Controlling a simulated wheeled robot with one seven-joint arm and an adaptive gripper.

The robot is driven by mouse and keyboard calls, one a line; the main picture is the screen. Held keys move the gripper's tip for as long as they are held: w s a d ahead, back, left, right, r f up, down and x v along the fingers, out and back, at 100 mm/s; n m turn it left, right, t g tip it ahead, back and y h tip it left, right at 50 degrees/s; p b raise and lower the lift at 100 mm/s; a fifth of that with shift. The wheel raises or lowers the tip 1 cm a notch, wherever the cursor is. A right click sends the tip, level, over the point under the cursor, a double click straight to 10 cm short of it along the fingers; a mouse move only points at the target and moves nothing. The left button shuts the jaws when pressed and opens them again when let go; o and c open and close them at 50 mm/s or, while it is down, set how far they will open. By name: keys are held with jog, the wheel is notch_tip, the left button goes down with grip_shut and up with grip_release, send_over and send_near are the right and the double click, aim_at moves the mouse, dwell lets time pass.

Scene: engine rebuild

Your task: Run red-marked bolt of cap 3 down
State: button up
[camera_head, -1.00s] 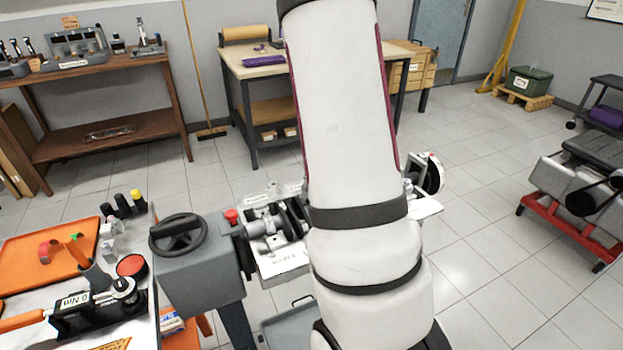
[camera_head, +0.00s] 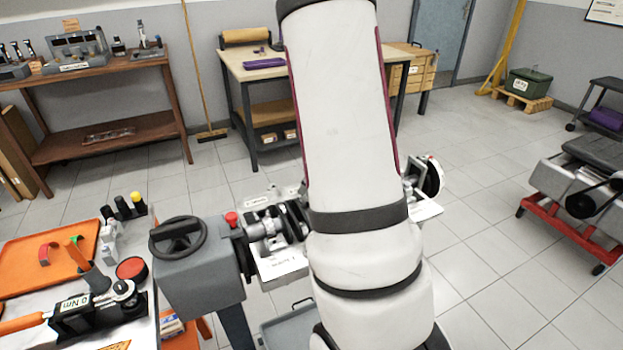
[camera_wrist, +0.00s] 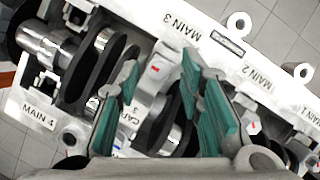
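In the wrist view, the pale cap 3 (camera_wrist: 140,110) lies across the dark crankshaft, its label partly covered by a finger. A small red mark (camera_wrist: 154,69) shows on its upper end, near the MAIN 3 label (camera_wrist: 180,67). I cannot clearly make out the bolt head there. My gripper (camera_wrist: 160,62) has its two teal fingers apart, one on each side of the cap, with the red-marked end between the tips. Whether the fingers touch anything is unclear. In the head view my arm hides the gripper and much of the engine block (camera_head: 284,264).
Crank webs (camera_wrist: 82,72) and journals stand close beside the fingers. A grey housing with a handwheel (camera_head: 178,240) is left of the block. The bench at left holds an orange tray (camera_head: 22,280) and a torque tool (camera_head: 75,318).

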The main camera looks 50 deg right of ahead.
jog(key=v, duration=1.2)
dwell(0.4)
